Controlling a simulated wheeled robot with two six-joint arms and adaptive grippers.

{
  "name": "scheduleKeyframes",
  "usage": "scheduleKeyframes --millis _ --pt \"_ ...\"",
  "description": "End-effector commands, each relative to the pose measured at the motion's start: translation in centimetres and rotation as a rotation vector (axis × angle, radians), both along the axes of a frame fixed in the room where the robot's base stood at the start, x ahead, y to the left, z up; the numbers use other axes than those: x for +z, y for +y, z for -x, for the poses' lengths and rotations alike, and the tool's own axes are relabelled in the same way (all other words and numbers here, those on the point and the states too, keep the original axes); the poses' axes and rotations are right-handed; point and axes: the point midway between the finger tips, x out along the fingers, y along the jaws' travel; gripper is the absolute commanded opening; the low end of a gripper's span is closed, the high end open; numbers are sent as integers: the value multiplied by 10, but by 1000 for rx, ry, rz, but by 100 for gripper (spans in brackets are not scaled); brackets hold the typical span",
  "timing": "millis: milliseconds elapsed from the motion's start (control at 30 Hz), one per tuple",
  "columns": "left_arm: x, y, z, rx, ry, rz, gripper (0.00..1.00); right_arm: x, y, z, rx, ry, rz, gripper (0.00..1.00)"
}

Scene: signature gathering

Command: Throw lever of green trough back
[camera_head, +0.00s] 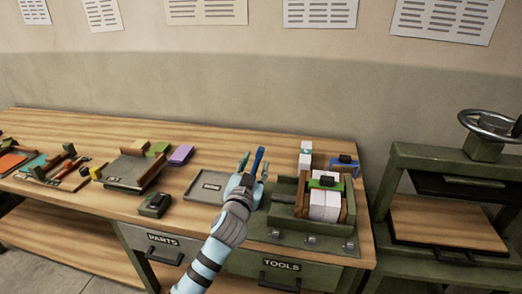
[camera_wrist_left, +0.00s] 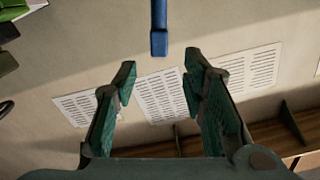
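The green trough (camera_head: 283,192) sits at the right end of the workbench, with white paper blocks (camera_head: 325,205) between brown side boards in it. A lever with a blue handle (camera_head: 258,158) stands up at its left side; the handle also shows in the left wrist view (camera_wrist_left: 159,28). My left gripper (camera_head: 254,166) is by the lever. In the left wrist view its two fingers (camera_wrist_left: 160,78) are spread, with nothing between them. The handle's end lies beyond the fingertips, roughly centred on the gap. The lever's lower part is hidden by my gripper. My right gripper is not in view.
A grey tray (camera_head: 207,190) lies left of my gripper. A dark stamp-like box (camera_head: 155,205) and purple block (camera_head: 181,154) are farther left. A blue-and-black object (camera_head: 344,164) stands behind the trough. A green press with a handwheel (camera_head: 490,125) stands at right.

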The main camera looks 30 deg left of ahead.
Motion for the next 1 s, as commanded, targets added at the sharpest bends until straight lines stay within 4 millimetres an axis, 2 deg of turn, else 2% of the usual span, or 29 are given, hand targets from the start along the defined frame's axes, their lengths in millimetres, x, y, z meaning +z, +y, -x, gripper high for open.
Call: scheduleKeyframes --millis 100,300,433,667,767,900,933,1000 --pt "1 11 -32 1 1 0 38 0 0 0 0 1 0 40" --pt "-1 23 -68 -1 1 0 38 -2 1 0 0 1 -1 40" --pt "-1 27 -77 -2 1 0 38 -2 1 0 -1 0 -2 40" --pt "-1 27 -79 -1 2 1 38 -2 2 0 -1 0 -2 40" --pt "-1 27 -79 -1 2 1 26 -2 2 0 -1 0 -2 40" --pt "-1 27 -78 -1 2 1 3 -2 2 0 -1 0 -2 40" --pt "-1 27 -78 -1 2 1 0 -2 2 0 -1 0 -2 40" --pt "-1 27 -78 -1 2 1 0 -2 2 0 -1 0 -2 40"
